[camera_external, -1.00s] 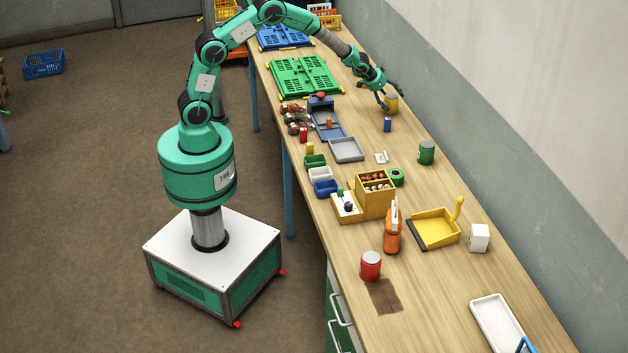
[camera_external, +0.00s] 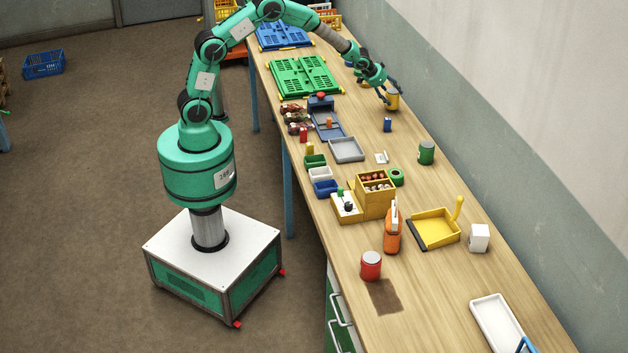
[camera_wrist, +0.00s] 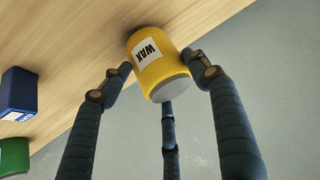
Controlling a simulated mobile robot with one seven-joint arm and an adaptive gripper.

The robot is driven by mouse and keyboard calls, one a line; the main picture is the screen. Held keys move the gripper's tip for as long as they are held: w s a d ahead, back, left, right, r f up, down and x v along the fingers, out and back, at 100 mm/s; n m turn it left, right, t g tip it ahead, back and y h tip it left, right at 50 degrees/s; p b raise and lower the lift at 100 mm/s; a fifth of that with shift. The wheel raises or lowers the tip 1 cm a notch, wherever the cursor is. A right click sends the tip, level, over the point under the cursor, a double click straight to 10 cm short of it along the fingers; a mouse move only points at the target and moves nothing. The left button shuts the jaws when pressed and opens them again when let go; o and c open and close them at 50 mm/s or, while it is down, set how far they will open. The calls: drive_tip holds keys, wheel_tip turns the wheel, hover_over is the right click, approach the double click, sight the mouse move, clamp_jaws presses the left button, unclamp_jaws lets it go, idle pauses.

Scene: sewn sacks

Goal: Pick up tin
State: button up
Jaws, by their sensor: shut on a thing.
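A yellow tin (camera_external: 393,101) with a grey lid stands near the wall side of the bench. In the wrist view the yellow tin (camera_wrist: 160,65) shows a white label reading "WAX". My gripper (camera_external: 388,98) is at the tin, and in the wrist view its dark fingers (camera_wrist: 163,85) are around it, one on each side and a third behind the lid end. It is shut on the yellow tin. I cannot tell whether the tin's base is clear of the bench.
A small blue box (camera_external: 387,125) is close to the tin on the near side. A green tin (camera_external: 427,153) and a red tin (camera_external: 371,265) stand further along the bench. A green crate (camera_external: 304,76) lies to the left. The wall is close behind.

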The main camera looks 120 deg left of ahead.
wheel_tip(320, 180, up, 2)
drive_tip(key=s+d, duration=1)
drive_tip(key=d, duration=0.2)
drive_tip(key=shift+s+r+b, duration=0.15)
drive_tip(key=shift+r+b, duration=0.2)
drive_tip(key=shift+r, duration=0.05)
drive_tip(key=shift+d, duration=0.1)
idle(0.8)
